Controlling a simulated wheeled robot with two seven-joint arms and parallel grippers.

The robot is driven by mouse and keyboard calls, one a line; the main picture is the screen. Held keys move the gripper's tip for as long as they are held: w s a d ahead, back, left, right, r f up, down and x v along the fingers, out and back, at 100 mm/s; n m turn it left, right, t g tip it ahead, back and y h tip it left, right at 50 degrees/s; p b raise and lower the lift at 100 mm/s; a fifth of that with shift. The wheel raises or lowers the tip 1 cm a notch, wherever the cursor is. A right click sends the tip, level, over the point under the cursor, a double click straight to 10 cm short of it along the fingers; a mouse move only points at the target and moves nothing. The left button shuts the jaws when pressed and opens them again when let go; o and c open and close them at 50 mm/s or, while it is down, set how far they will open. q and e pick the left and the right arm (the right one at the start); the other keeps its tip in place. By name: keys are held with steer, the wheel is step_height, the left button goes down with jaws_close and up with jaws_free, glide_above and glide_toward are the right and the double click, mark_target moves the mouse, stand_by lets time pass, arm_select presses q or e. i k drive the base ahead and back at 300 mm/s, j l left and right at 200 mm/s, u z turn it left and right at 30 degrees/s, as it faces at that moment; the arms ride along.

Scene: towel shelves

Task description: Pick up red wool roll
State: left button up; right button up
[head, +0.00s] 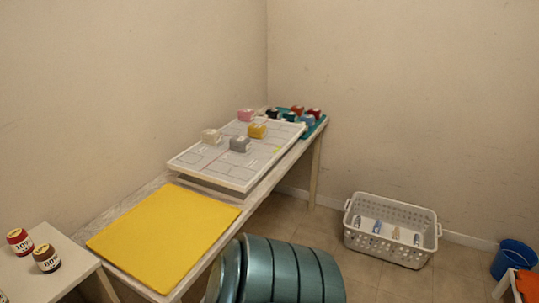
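A small red roll (18,241) with a pale label stands upright on the white side table at the lower left. A brown roll (46,258) with a similar label stands beside it, nearer to me. Two other small red items, one at the back (297,110) and one at the right (314,113), sit on the green tray at the far end of the long table. They are too small to tell what they are. Neither of my grippers shows in the head view.
The long table holds a yellow mat (165,235), a white board (205,169) with several small blocks, and the green tray (322,122). The white side table (50,286) is at the lower left. A white basket (390,231) and blue bucket (513,257) stand on the floor.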

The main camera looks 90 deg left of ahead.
mark_target(19, 240)
steer(key=k+j+u, duration=0.1)
steer(key=u, duration=4.35)
